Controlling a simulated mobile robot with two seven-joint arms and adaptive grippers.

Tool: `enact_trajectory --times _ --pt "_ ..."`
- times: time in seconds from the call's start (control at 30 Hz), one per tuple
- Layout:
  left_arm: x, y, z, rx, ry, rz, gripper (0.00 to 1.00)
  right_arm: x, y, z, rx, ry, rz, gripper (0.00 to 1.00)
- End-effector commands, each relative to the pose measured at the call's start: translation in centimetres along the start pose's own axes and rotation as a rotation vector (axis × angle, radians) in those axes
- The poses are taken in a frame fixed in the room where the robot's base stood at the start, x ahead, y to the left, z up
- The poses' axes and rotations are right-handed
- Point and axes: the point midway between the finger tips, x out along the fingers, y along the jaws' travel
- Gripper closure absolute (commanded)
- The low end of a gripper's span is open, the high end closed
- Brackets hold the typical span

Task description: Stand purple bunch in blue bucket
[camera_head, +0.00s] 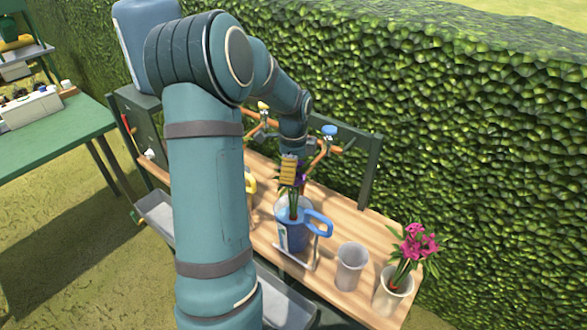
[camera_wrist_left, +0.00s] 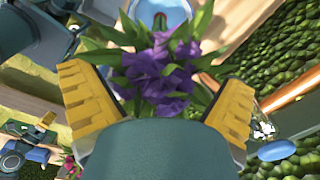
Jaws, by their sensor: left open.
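The purple bunch (camera_head: 297,178) stands with its stems down in the blue bucket (camera_head: 293,236), on the wooden bench. Its purple blooms and green leaves fill the middle of the left wrist view (camera_wrist_left: 160,72). Part of the bucket's blue rim (camera_wrist_left: 160,10) shows behind the leaves there. My left gripper (camera_head: 289,170) is just above and around the flower heads. In the left wrist view its two yellow fingers (camera_wrist_left: 158,95) are wide apart, one on each side of the blooms. My arm hides part of the bench in the head view.
A grey cup (camera_head: 351,267) stands right of the bucket. A pale pot with pink flowers (camera_head: 392,290) stands near the bench's right end. Taps (camera_head: 329,133) rise at the back, before the hedge (camera_head: 460,130). A green table (camera_head: 60,133) is at the left.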

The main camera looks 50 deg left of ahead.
Motion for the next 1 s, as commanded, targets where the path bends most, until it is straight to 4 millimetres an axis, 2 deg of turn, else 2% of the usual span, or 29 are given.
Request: enact_trajectory --times 0.17,0.4,0.6,0.8,1.0 --pt "-1.9 -0.1 0.0 0.0 0.001 -0.005 0.0 0.0 0.0 0.0 0.0 0.0 0.0 1.0" --pt "-6.8 -0.1 0.0 0.0 0.001 -0.007 0.0 0.0 0.0 0.0 0.0 0.0 0.0 1.0" --pt "-10.2 -0.1 0.0 0.0 0.001 -0.006 0.0 0.0 0.0 0.0 0.0 0.0 0.0 1.0" --pt "-11.8 0.0 -0.1 0.001 0.001 -0.003 0.0 0.0 0.0 0.0 0.0 0.0 0.0 1.0" --pt "-12.0 0.0 0.0 0.001 0.0 -0.002 0.0 0.0 0.0 0.0 0.0 0.0 0.0 1.0"
